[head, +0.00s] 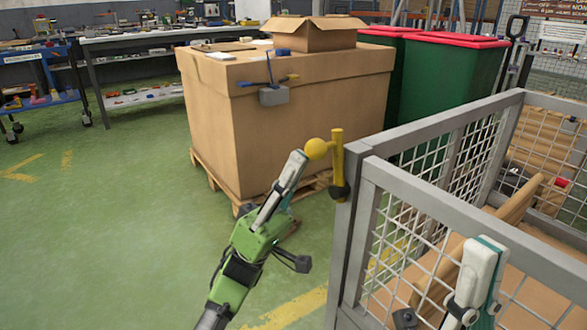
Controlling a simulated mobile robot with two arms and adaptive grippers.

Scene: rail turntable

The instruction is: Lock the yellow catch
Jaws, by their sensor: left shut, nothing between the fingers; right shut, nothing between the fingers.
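The yellow catch (338,165) is at the near left corner of a grey mesh cage (440,197). It has an upright yellow bar with a round yellow knob (316,149) sticking out to the left and a dark fitting at its lower end. My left gripper (299,157) is shut and empty, its tip right beside the knob's lower left side. I cannot tell whether it touches the knob. My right gripper (488,246) is shut and empty, at the lower right, seen in front of the cage's mesh.
A large cardboard box (300,125) on a wooden pallet (213,180) stands behind the catch. Green bins with red lids (457,40) stand behind the cage. The green floor (110,220) at left is clear.

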